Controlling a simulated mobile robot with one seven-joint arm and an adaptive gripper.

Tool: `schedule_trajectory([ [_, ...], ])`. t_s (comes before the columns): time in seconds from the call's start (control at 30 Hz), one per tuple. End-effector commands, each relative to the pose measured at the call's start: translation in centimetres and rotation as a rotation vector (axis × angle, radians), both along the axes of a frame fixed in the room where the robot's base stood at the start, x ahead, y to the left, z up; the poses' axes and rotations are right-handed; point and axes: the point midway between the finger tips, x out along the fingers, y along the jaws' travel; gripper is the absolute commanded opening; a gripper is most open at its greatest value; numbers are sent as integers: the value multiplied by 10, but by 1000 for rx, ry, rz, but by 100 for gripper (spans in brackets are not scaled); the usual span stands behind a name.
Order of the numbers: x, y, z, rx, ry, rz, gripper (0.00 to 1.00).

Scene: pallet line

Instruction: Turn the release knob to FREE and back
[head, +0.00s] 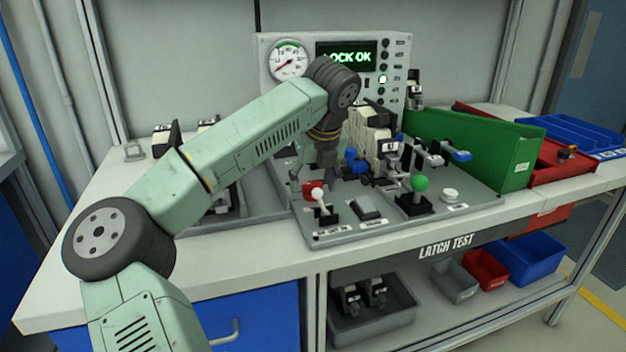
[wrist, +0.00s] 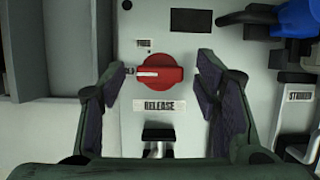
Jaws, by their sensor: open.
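The red release knob (wrist: 158,75) sits between my gripper's open fingers in the wrist view, above a RELEASE label (wrist: 160,105). Its white pointer mark (wrist: 147,72) points left, toward a small label partly hidden by the left finger. My gripper (wrist: 162,82) is open, with a finger on each side of the knob and gaps between. In the head view my gripper (head: 318,178) points down over the panel, and a red part (head: 313,188) shows just below it. The display (head: 346,55) on the back unit reads LOCK OK.
A latch fixture (head: 375,140) with blue parts stands right of my gripper. A white-tipped lever (head: 320,200) and a green-knobbed lever (head: 419,186) rise from the front panel. A green bin (head: 480,147) and a red tray (head: 565,165) stand at the right.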

Motion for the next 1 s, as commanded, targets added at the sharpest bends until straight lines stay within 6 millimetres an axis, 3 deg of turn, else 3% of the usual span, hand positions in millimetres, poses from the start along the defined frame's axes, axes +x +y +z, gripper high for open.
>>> schedule_trajectory([
  [0.17,-7,-3,21,1,-5,1,57],
  [0.4,-26,-9,69,2,-6,2,57],
  [0.6,-38,-13,99,0,-3,2,57],
  [1.0,-43,-15,110,0,-1,0,57],
])
